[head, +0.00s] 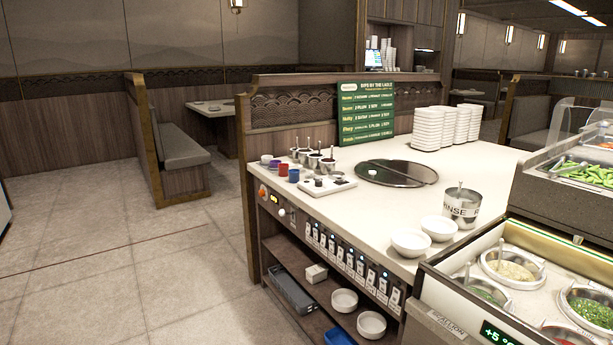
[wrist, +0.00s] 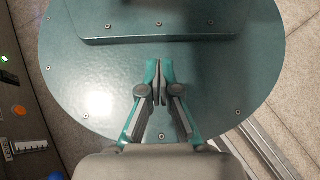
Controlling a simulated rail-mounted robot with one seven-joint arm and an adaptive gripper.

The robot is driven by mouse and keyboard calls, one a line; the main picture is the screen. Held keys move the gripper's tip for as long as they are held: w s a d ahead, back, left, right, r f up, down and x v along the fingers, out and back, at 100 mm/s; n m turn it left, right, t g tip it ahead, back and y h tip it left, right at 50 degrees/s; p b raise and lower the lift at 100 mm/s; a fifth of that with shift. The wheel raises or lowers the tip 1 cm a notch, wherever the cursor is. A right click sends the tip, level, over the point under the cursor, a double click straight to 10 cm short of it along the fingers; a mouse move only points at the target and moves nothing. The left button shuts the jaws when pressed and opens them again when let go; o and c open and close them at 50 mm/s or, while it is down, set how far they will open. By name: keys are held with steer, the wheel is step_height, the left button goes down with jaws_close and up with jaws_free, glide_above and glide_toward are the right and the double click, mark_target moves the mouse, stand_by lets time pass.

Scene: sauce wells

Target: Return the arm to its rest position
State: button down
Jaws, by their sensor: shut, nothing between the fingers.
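My gripper (wrist: 160,84) shows in the wrist view with its two teal and grey fingers together and nothing between them. It points over a round teal metal plate of my own base, with speckled floor around it. No part of my arm or gripper shows in the head view.
In the head view a counter (head: 472,166) holds white bowls (head: 410,242), a rinse container (head: 462,205), stacked white dishes (head: 430,128) and a round dark lid (head: 396,173). The tiled floor (head: 120,260) at left is clear.

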steer(key=w+r+t+p, duration=0.2)
steer(key=r+p, duration=0.4)
steer(key=p, duration=0.3)
steer(key=w+r+t+p, duration=0.3)
steer(key=w+r+p, duration=0.1)
steer(key=r+p, duration=0.3)
steer(key=shift+w+r+p, duration=0.25)
steer(key=shift+p, duration=1.05)
